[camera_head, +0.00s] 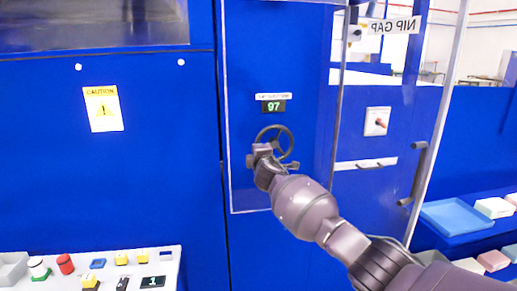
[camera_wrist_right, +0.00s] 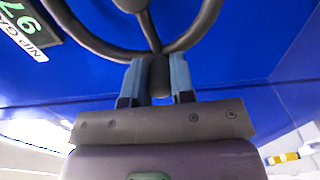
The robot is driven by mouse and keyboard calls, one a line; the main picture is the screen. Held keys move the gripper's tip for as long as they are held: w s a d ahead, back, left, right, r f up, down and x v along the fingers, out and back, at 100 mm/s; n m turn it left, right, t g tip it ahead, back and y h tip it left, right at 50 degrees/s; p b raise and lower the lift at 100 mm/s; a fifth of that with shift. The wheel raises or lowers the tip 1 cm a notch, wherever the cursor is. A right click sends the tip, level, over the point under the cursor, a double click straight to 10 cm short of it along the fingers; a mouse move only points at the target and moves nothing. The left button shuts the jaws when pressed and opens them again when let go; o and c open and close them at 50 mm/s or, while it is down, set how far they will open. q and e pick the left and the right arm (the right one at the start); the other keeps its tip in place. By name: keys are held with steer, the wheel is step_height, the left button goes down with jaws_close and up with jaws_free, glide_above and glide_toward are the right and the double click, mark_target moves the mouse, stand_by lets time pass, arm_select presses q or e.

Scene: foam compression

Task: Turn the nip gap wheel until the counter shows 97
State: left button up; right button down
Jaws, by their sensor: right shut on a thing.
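The nip gap wheel (camera_head: 289,143) is a dark handwheel on the blue machine panel. Above it the counter (camera_head: 273,106) reads 97 in green digits. In the right wrist view the wheel's rim (camera_wrist_right: 85,35) and spokes fill the top, and part of the counter (camera_wrist_right: 17,10) shows turned at the upper left. My right gripper (camera_head: 262,152) is at the wheel's lower left in the head view. In the wrist view its two blue fingers (camera_wrist_right: 160,78) are shut on the wheel's dark handle (camera_wrist_right: 159,75). My left gripper is not in view.
A clear door with a grey handle (camera_head: 414,173) and a reversed NIP GAP sign (camera_head: 394,26) stands open to the right. A red switch (camera_head: 377,121) is behind it.

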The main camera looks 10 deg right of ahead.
steer(key=shift+d+f+n, duration=0.15)
steer(key=shift+f+n, duration=0.45)
steer(key=shift+n, duration=0.4)
steer(key=c, duration=1)
jaws_free()
steer(key=shift+o, duration=0.2)
steer(key=shift+s, duration=0.1)
steer(key=s+p, duration=0.1)
steer(key=s, duration=0.9)
steer(key=shift+s+d+p, duration=0.25)
steer(key=shift+s+p, duration=0.05)
steer(key=shift+p, duration=0.05)
